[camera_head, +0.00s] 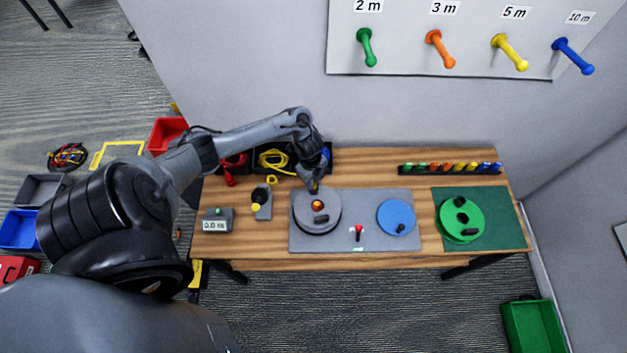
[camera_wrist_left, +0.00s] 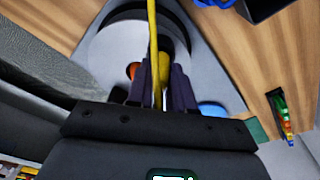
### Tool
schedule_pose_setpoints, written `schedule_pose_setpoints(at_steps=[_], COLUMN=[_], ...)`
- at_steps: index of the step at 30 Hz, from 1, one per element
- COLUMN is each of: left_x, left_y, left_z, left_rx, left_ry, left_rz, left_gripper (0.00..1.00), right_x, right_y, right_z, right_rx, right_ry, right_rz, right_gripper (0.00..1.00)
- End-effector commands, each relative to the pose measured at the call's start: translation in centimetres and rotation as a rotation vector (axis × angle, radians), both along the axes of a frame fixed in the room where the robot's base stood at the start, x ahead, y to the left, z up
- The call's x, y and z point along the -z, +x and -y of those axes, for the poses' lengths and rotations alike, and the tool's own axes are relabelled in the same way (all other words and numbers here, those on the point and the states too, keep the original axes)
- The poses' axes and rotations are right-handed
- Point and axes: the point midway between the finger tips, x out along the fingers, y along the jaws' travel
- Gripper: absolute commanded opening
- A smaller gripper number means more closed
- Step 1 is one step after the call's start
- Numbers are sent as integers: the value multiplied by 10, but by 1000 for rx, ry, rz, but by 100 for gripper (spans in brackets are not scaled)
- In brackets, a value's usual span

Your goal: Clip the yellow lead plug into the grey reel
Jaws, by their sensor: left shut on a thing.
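The grey reel (camera_head: 325,226) lies on a grey mat (camera_head: 358,202) near the middle of the table, with an orange spot near its hub. My left gripper (camera_head: 314,187) is over the reel's back edge. In the left wrist view my left gripper (camera_wrist_left: 160,95) is shut on the yellow lead plug (camera_wrist_left: 164,68), and a yellow strand (camera_wrist_left: 152,25) runs up from it. The reel (camera_wrist_left: 108,48) shows behind the fingers there, with the orange spot partly hidden by a finger. I cannot tell whether the plug touches the reel. My right gripper is out of view.
A blue disc (camera_head: 396,215) lies right of the reel, and a green reel (camera_head: 462,218) sits on a green mat further right. A meter reading 0.0 m (camera_head: 216,221) stands at left. Dark bins with red and yellow cables (camera_head: 272,160) stand behind. A small red-topped piece (camera_head: 359,231) is at the mat's front.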

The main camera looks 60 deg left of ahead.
Motion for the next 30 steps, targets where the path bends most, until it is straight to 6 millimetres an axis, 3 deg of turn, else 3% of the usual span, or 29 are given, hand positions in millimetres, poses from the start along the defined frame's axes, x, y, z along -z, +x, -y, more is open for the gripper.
schedule_pose_setpoints(at_steps=[28, 29, 30], left_x=[4, 4, 4], left_y=[0, 0, 0], left_z=[0, 0, 0], left_rx=[-1, -1, -1], left_ry=[1, 1, 1], left_rz=[0, 0, 0], left_gripper=[0, 23, 29], right_x=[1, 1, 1], right_y=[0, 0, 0], right_z=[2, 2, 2], right_rx=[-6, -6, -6], right_ry=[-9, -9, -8], right_rz=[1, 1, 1], right_gripper=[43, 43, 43])
